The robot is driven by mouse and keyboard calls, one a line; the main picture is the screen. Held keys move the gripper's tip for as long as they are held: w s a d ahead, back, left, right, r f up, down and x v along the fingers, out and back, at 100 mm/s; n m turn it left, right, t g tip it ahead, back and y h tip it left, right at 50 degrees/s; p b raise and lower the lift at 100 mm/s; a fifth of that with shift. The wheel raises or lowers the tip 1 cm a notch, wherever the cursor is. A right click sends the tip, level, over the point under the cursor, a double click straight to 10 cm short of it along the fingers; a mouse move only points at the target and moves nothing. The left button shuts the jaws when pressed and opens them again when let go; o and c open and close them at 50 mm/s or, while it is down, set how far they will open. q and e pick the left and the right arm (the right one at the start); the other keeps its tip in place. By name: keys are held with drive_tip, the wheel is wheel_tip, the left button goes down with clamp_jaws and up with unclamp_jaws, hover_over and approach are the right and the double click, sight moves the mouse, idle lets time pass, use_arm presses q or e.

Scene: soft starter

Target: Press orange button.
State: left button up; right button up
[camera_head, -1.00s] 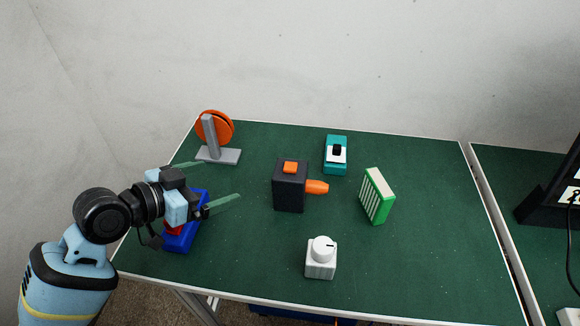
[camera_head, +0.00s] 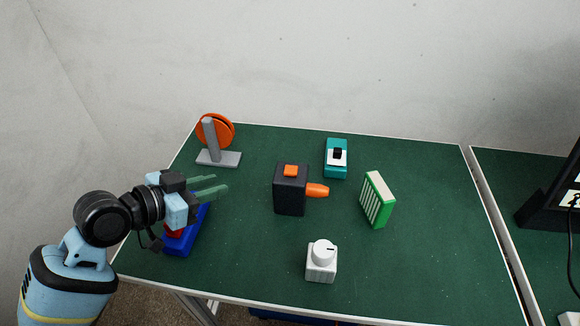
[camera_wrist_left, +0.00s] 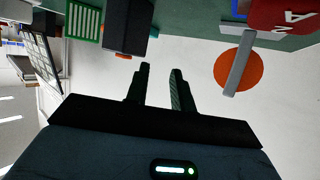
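The orange button (camera_head: 291,170) sits on top of a dark box (camera_head: 290,196) near the middle of the green table. An orange nozzle-like part (camera_head: 317,190) sticks out from the box's right side. My left gripper (camera_head: 220,187) is left of the box, apart from it, pointing right with empty fingers. In the left wrist view a gap shows between the fingers (camera_wrist_left: 159,72), so it is partly open. That view also shows the dark box (camera_wrist_left: 122,25) at the top, with small orange patches at its edges. My right gripper is not in view.
An orange disc on a grey stand (camera_head: 208,140) is behind my left gripper. A blue block with red (camera_head: 186,238) lies beneath it. A teal switch (camera_head: 336,158), a green-white box (camera_head: 377,200) and a white knob (camera_head: 321,262) stand around the dark box. The table's right side is clear.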

use_arm(q)
clamp_jaws()
idle(0.9)
